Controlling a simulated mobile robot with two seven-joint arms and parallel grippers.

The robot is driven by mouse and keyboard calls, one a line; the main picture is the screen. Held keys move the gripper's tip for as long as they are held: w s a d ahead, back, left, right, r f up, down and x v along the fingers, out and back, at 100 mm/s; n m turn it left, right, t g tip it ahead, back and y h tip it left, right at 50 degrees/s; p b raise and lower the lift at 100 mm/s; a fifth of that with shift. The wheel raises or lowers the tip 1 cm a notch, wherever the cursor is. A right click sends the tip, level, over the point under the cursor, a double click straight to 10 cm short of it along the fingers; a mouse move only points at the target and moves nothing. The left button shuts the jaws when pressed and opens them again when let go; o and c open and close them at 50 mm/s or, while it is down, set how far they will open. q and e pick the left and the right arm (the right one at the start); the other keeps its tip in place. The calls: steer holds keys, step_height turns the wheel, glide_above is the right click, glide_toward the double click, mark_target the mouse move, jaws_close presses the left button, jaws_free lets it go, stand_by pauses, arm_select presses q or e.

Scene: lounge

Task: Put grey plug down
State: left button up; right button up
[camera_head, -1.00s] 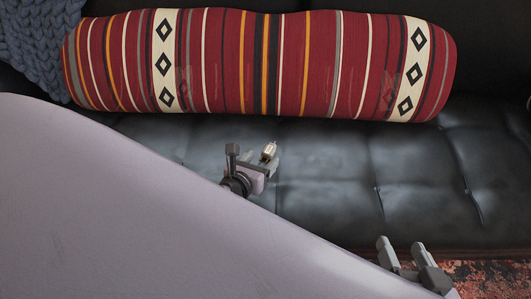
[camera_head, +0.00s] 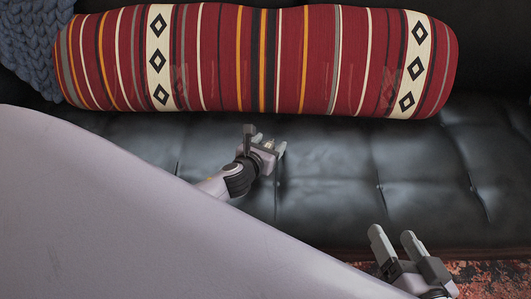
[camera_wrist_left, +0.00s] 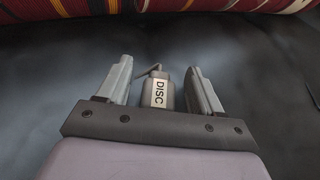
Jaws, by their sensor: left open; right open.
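The grey plug (camera_wrist_left: 157,92) is a small grey body with a pale label reading "DISC" and a thin bent piece on top. In the left wrist view it sits between the fingers of my left gripper (camera_wrist_left: 158,82), with a gap on each side. My left gripper is open over the black sofa seat (camera_head: 325,185). In the head view the plug is a small pale spot (camera_head: 269,144) at my left gripper (camera_head: 270,142), partly hidden by it. Whether the plug rests on the seat is hard to tell. My right gripper (camera_head: 392,234) is open and empty near the seat's front edge.
A red striped bolster (camera_head: 290,60) lies along the sofa's back and also shows at the top of the left wrist view (camera_wrist_left: 205,5). A blue knitted throw (camera_head: 30,45) is at the far left. The seat's right side is clear. A patterned rug (camera_head: 490,272) lies below.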

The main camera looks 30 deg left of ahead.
arm_select(q)
steer(key=c, duration=1.1)
steer(key=shift+r, duration=0.1)
steer(key=shift+c, duration=0.2)
